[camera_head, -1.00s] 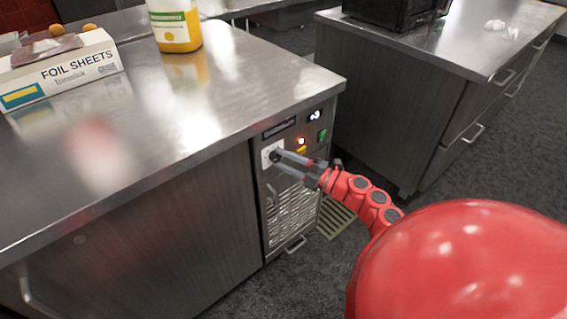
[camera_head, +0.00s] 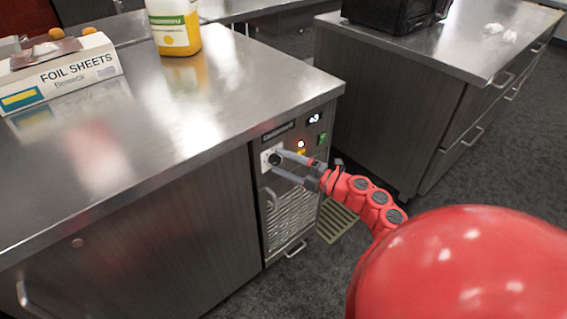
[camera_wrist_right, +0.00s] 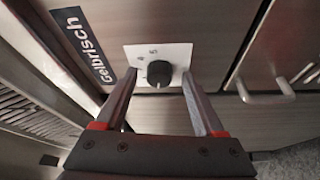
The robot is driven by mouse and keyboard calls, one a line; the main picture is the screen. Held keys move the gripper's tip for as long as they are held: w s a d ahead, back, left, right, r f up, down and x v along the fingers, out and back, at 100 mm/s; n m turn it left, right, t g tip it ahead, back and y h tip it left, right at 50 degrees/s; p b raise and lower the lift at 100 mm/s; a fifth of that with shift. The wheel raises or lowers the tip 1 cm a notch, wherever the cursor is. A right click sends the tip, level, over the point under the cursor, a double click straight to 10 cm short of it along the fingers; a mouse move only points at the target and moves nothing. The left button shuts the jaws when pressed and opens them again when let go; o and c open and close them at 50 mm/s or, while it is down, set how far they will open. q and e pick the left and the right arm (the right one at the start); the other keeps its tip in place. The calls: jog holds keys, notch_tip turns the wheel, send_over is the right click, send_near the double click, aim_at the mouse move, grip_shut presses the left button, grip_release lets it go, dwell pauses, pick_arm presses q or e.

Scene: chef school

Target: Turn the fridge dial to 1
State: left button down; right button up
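The fridge dial is a black round knob on a white plate, on the control panel at the end of the steel counter. In the head view the dial (camera_head: 274,159) is just beyond my right gripper's fingertips. In the right wrist view the dial (camera_wrist_right: 159,73) sits between and ahead of the two fingers, with a gap on both sides. Numbers are printed on the white plate (camera_wrist_right: 176,52); few are legible. My right gripper (camera_head: 277,166) is open and empty; its fingers also show in the right wrist view (camera_wrist_right: 159,92). My left gripper is not in view.
A vent grille (camera_head: 292,221) is below. A foil sheets box (camera_head: 62,72) and a yellow bottle (camera_head: 175,28) stand on the counter. A second counter (camera_head: 400,110) is to the right.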

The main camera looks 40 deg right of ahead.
jog(key=v, duration=1.7)
jog(key=shift+s+p, duration=0.25)
jog(key=shift+p, duration=0.2)
jog(key=shift+f, duration=0.1)
